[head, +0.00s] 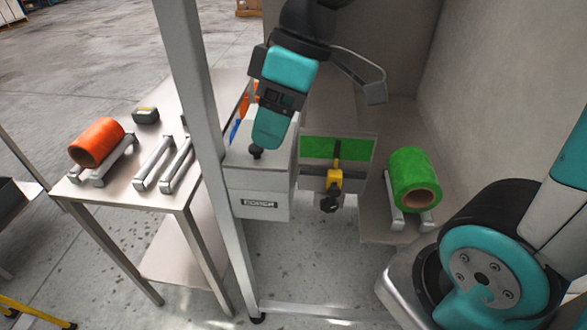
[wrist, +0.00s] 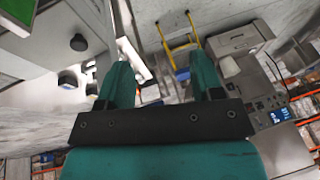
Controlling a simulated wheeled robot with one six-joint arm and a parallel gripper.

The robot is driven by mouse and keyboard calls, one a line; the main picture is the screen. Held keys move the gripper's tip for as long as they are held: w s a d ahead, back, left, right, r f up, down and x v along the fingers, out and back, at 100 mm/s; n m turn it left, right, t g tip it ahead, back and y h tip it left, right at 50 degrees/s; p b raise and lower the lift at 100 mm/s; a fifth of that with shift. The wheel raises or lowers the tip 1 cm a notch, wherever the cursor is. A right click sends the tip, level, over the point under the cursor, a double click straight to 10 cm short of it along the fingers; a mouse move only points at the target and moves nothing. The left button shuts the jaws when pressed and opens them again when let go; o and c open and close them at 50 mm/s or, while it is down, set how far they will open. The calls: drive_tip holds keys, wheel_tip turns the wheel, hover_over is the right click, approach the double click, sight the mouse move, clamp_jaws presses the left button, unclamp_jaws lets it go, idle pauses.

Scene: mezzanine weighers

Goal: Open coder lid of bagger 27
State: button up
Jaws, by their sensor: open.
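The coder (head: 260,182) is a pale grey box with a dark label on its front, below the middle of the head view. Its lid looks shut. A small black knob (head: 256,153) shows at the front of the lid, and a black knob (wrist: 78,42) on a pale surface shows at left in the wrist view. My gripper (head: 268,138) hangs above the coder, its teal end covering part of the lid. In the wrist view my gripper (wrist: 160,65) has its two fingers apart with nothing held. The knob there lies left of the fingers; contact cannot be told.
A metal post (head: 200,110) rises just left of the coder. Right of it stand a green plate (head: 318,147) with a yellow-black clamp (head: 334,182) and a green roll (head: 408,168). A table (head: 115,187) at left bears an orange roll (head: 92,142). A wall (head: 495,90) closes the right.

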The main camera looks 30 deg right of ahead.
drive_tip(key=s+a+f+m, duration=0.1)
drive_tip(key=s+f+m, duration=0.1)
drive_tip(key=s, duration=0.5)
drive_tip(key=shift+s+a, duration=0.35)
